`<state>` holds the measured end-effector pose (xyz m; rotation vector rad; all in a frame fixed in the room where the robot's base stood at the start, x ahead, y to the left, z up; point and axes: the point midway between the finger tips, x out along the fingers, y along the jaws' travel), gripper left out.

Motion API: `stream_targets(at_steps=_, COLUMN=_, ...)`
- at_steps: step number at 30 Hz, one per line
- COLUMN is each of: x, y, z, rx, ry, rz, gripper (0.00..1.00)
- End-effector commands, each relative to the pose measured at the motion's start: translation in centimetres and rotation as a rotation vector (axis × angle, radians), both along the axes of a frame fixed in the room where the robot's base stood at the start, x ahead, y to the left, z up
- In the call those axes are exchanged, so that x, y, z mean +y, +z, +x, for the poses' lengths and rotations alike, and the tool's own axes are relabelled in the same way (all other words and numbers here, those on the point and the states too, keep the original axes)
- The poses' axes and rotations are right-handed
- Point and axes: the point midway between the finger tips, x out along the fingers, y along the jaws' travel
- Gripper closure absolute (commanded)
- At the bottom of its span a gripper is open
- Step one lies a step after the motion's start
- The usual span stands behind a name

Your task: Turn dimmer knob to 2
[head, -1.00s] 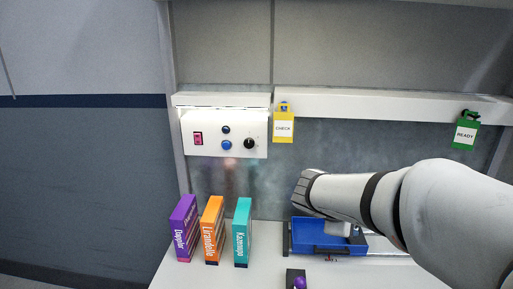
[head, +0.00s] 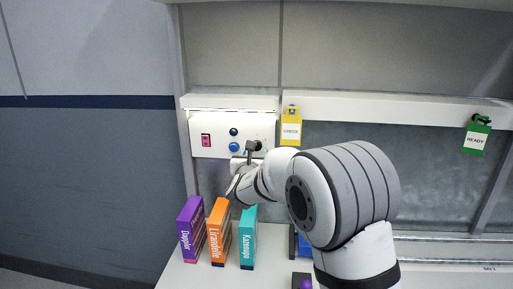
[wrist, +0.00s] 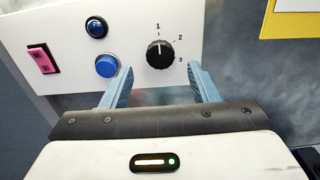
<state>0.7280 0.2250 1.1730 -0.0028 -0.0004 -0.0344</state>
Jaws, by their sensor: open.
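The black dimmer knob (wrist: 160,54) is on a white control panel (head: 219,126), with marks 1, 2 and 3 around its upper right. In the wrist view its pointer line is toward the 1 mark. My gripper (wrist: 162,82) is open, its two blue-grey fingers just below the knob and to either side of it, holding nothing. Whether the fingertips reach around the knob in depth is unclear. In the head view my gripper (head: 253,147) is at the panel's lower right and hides the knob.
Left of the knob are a dark blue button (wrist: 96,27), a blue button (wrist: 106,66) and a red-pink switch (wrist: 43,58). A yellow CHECK tag (head: 291,127) hangs right of the panel. Purple (head: 191,229), orange (head: 219,232) and teal (head: 248,238) boxes stand on the worktop below.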

Motion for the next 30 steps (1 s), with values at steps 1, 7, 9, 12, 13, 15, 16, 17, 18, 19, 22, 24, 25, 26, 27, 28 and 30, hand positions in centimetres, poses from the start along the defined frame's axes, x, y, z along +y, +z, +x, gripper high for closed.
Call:
stream_targets(at_steps=1, x=-0.1, y=0.2, z=1.0, rx=0.001, ry=-0.002, rz=-0.001, gripper=0.45)
stream_targets(at_steps=7, x=-0.2, y=0.2, z=3.7, rx=0.000, ry=-0.002, rz=0.002, gripper=0.45)
stream_targets(at_steps=9, x=-0.2, y=0.1, z=4.2, rx=0.000, ry=-0.002, rz=0.002, gripper=0.45)
stream_targets(at_steps=12, x=-0.1, y=0.1, z=4.6, rx=0.000, ry=-0.001, rz=0.002, gripper=0.45)
stream_targets(at_steps=13, x=-0.2, y=0.1, z=4.7, rx=0.000, ry=0.000, rz=0.002, gripper=0.45)
stream_targets(at_steps=15, x=-0.1, y=0.0, z=4.7, rx=0.000, ry=0.000, rz=0.002, gripper=0.45)
stream_targets(at_steps=16, x=-0.1, y=0.0, z=4.7, rx=0.000, ry=0.000, rz=0.002, gripper=0.45)
stream_targets(at_steps=17, x=-0.1, y=0.0, z=4.7, rx=0.000, ry=0.000, rz=0.002, gripper=0.45)
stream_targets(at_steps=18, x=-0.1, y=0.0, z=4.7, rx=0.000, ry=0.000, rz=0.002, gripper=0.45)
stream_targets(at_steps=19, x=-0.1, y=0.0, z=4.7, rx=0.000, ry=0.000, rz=0.002, gripper=0.45)
stream_targets(at_steps=22, x=-0.1, y=0.0, z=4.6, rx=0.000, ry=0.000, rz=0.003, gripper=0.52)
stream_targets(at_steps=24, x=-0.1, y=0.0, z=4.6, rx=0.000, ry=0.000, rz=0.003, gripper=0.58)
stream_targets(at_steps=25, x=-0.1, y=0.0, z=4.6, rx=0.000, ry=0.000, rz=0.003, gripper=0.60)
stream_targets(at_steps=26, x=-0.1, y=0.0, z=4.6, rx=0.000, ry=0.000, rz=0.003, gripper=0.62)
stream_targets(at_steps=27, x=-0.1, y=0.0, z=4.6, rx=0.000, ry=0.000, rz=0.003, gripper=0.66)
stream_targets(at_steps=28, x=-0.1, y=0.0, z=4.6, rx=0.000, ry=0.000, rz=0.003, gripper=0.68)
stream_targets(at_steps=30, x=-0.1, y=0.0, z=4.6, rx=0.000, ry=0.000, rz=0.003, gripper=0.74)
